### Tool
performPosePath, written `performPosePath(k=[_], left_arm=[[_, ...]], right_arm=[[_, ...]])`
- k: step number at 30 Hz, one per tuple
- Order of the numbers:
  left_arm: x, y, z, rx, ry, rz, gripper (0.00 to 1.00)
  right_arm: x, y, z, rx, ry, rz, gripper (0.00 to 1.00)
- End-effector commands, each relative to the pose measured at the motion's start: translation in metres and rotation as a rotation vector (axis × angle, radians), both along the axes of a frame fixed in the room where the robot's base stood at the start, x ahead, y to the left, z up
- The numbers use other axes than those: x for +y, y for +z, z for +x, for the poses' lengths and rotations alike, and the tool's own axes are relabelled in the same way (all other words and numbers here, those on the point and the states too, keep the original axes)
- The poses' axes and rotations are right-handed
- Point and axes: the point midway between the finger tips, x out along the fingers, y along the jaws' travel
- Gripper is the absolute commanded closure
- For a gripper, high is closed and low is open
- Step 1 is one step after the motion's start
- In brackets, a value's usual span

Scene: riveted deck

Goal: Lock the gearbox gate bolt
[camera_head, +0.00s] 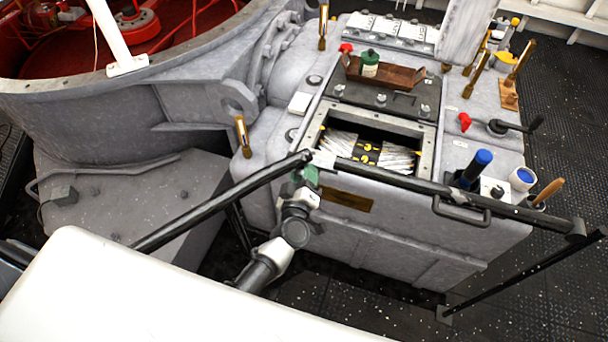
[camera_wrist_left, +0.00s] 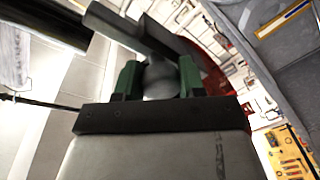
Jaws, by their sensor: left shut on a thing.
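A dark rail gate (camera_head: 430,187) runs across the front of the grey gearbox (camera_head: 400,215). Its left end meets another dark rail (camera_head: 225,200) at a pale latch piece (camera_head: 323,159). My left gripper (camera_head: 309,176) is at this joint, just below the latch. In the left wrist view its green fingers (camera_wrist_left: 160,78) are closed on a rounded grey knob (camera_wrist_left: 160,76), which I take for the bolt's handle. A dark bar (camera_wrist_left: 125,28) passes right behind the knob. The bolt's engagement is hidden by the gripper and rails. My right gripper is out of view.
The gearbox's open hatch (camera_head: 428,140) shows gears inside. A brown tray (camera_head: 385,76) with a green-capped bottle (camera_head: 370,63) sits behind it. A blue-capped item (camera_head: 474,168) and a brush handle (camera_head: 548,192) stand at the right.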

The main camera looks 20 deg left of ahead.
Motion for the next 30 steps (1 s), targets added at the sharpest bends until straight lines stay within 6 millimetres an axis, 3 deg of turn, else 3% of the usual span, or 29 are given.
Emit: performPosePath(k=[9, 17, 18, 21, 22, 30], left_arm=[[-0.027, 0.000, -0.001, 0.002, 0.001, -0.004, 1.00], [-0.029, -0.001, -0.002, 0.003, -0.004, -0.002, 1.00], [-0.029, -0.001, -0.002, 0.003, -0.004, -0.002, 0.54], [-0.029, -0.001, -0.001, 0.002, -0.004, -0.002, 0.39], [-0.029, -0.001, -0.001, 0.001, -0.003, -0.002, 0.35], [-0.027, 0.000, -0.002, 0.001, -0.001, 0.000, 0.35]], right_arm=[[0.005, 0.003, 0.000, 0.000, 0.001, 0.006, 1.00], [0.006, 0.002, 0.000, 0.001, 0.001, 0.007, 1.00], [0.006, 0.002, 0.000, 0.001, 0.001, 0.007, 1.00], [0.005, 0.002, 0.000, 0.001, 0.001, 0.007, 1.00], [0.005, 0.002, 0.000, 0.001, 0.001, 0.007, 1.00], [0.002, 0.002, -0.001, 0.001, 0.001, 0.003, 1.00]])
